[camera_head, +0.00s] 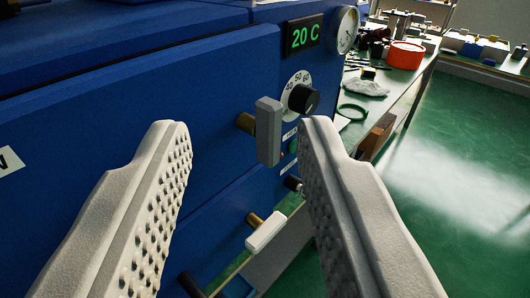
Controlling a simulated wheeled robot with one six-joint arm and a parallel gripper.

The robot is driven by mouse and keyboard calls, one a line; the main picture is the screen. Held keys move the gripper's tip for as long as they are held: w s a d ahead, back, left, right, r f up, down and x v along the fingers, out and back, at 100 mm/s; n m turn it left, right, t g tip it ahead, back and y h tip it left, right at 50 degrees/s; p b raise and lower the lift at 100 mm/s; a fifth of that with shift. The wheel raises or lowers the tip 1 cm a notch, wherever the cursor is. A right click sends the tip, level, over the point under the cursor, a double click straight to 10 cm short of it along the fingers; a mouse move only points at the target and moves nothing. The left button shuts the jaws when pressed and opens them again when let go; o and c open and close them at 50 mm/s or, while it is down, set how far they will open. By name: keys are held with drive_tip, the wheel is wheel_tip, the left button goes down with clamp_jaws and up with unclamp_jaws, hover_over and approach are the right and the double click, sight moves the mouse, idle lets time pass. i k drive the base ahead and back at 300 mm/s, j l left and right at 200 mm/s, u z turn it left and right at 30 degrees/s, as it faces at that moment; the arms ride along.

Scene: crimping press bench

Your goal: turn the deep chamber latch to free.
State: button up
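A grey latch handle (268,132) on a brass shaft stands out from the front of the blue machine (130,85), roughly upright. A white latch handle (266,231) on a brass shaft sits lower and lies tilted. No readable label tells which one is the deep chamber latch. My gripper (246,124) is open and empty. Its two ribbed pale fingers appear on either side of the grey handle, the right one closer to it in the picture. I see no contact; the depth gap is hard to tell.
Above the grey handle are a black dial knob (304,99), a green "20 C" display (303,36) and a round gauge (345,30). A bench (385,100) with a red container (405,54) and tools stands behind at right. Green floor (470,150) is open at right.

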sight(264, 233)
drive_tip(key=k+j+z, duration=0.1)
drive_tip(key=z, duration=0.35)
drive_tip(key=k+z, duration=0.25)
drive_tip(key=z, duration=0.2)
drive_tip(key=k+z, duration=0.2)
drive_tip(key=z, duration=0.25)
